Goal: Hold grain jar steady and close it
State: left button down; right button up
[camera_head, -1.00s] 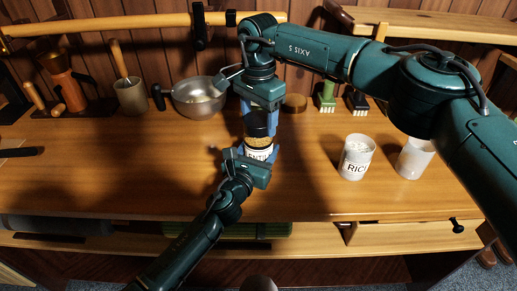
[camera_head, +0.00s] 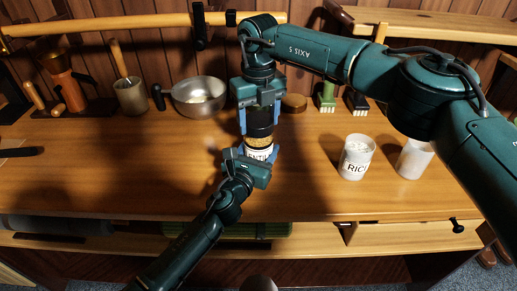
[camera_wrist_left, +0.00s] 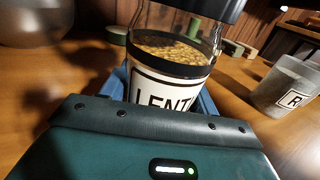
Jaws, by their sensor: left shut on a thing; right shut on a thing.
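The grain jar (camera_head: 258,153) is clear glass with a white label reading "LENT..." and stands upright on the table. Brown lentils show inside it in the left wrist view (camera_wrist_left: 175,50). My left gripper (camera_head: 257,157) is shut around the jar's lower part from the front, its blue fingers on either side. A black lid (camera_head: 260,122) is at the jar's top; its lower edge also shows in the left wrist view (camera_wrist_left: 205,8). My right gripper (camera_head: 259,130) points down from above and is shut on the lid. I cannot tell whether the lid is fully seated.
A white rice jar (camera_head: 356,160) and another white jar (camera_head: 414,160) stand to the right. A metal bowl (camera_head: 200,97) and a mortar (camera_head: 131,97) stand at the back left. A round wooden lid (camera_head: 294,103) lies behind. The left middle of the table is clear.

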jog(key=m, duration=0.2)
jog(key=shift+m, duration=0.3)
jog(key=o, duration=1.2)
jog(key=shift+c, duration=0.2)
